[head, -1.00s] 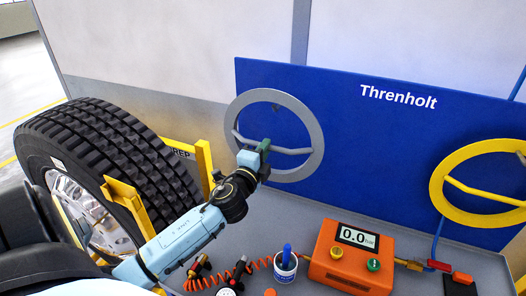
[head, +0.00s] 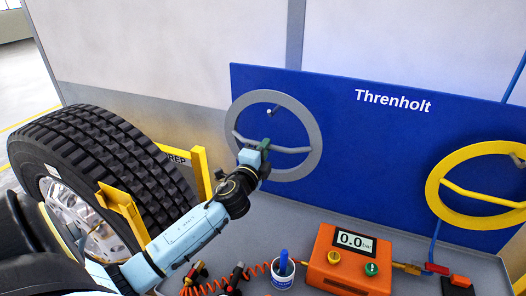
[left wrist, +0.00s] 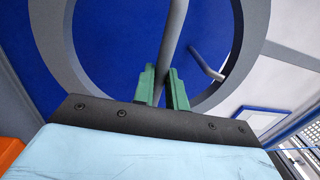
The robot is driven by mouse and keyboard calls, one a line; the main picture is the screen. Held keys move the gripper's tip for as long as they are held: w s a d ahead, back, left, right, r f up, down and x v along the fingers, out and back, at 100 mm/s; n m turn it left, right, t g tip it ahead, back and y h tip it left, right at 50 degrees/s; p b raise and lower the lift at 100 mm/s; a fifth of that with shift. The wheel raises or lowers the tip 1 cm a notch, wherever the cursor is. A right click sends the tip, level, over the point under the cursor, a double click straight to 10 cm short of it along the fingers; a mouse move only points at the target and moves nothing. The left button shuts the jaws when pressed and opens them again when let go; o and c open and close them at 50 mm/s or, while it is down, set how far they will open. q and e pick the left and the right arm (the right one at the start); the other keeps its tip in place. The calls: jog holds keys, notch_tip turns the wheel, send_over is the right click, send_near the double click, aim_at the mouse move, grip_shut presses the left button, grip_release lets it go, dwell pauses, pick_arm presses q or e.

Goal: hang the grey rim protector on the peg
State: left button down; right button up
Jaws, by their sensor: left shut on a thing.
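The grey rim protector (head: 313,156) is a ring with a bent cross bar, upright in front of the blue board (head: 380,155). My left gripper (head: 265,146) is shut on the cross bar, which runs between the green fingers (left wrist: 165,88) in the left wrist view. The peg (head: 269,112) shows through the ring's opening, above the bar and below the ring's top. In the left wrist view the peg (left wrist: 207,62) is a grey rod right of the bar, apart from it. I cannot tell whether the ring touches the board. My right gripper is out of view.
A yellow rim protector (head: 436,190) is upright at the right of the board. An orange inflator box (head: 335,275), a cup (head: 283,274) and a coiled orange hose (head: 256,267) are on the grey bench below. A large tyre (head: 100,150) with a yellow frame (head: 200,172) stands left.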

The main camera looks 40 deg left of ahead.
pick_arm(q)
jog(key=b+x, duration=0.1)
jog(key=x, duration=0.3)
jog(key=shift+w+a+f, duration=0.1)
jog(key=shift+w, duration=0.3)
dwell(0.9)
jog(key=c, duration=1.3)
grip_release()
jog(key=shift+c, duration=0.2)
jog(key=shift+s, duration=0.1)
jog(key=b+v, duration=0.1)
jog(key=v, duration=1.2)
jog(key=shift+s+f, duration=0.15)
jog(key=shift+s, duration=0.05)
